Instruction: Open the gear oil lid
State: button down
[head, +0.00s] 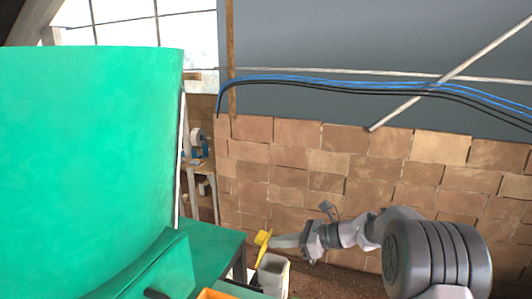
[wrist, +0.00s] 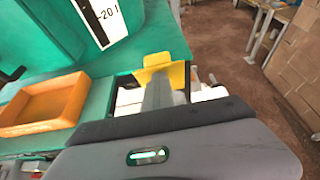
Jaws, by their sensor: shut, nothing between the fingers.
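A yellow lid-like flap (head: 263,243) stands raised and tilted at the left side of a pale container (head: 273,274) low in the head view. I take these for the gear oil lid and its container, but no label shows. In the wrist view the yellow flap (wrist: 177,73) is just beyond the tip of my gripper (wrist: 158,92), with white container parts (wrist: 203,92) on both sides below. My gripper (head: 277,241) is shut with nothing in it, its tip close to the flap. I cannot tell whether they touch. The gripper hides part of the flap and container.
A large green machine (head: 85,150) fills the left, with a green ledge (head: 215,250) beside the container. An orange tray (wrist: 40,103) sits on the green surface. A brick wall (head: 300,170) stands behind my arm. Brown floor (wrist: 215,40) is open to the right.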

jog(key=shift+w+a+r+h+p, duration=0.1)
jog(key=shift+a+r+h+p, duration=0.25)
jog(key=shift+p, duration=0.4)
jog(key=shift+d+f, duration=0.1)
jog(key=shift+f, duration=0.1)
jog(key=shift+r, duration=0.1)
jog(key=h+p, duration=0.1)
jog(key=p, duration=0.1)
jog(key=a+p, duration=0.1)
jog(key=p, duration=0.1)
jog(key=shift+w+a+r+g+h, duration=0.2)
jog(key=shift+w+r+g+h, duration=0.05)
jog(key=shift+r+g+h, duration=0.15)
jog(key=shift+f, duration=0.15)
jog(key=c, duration=2.2)
grip_release()
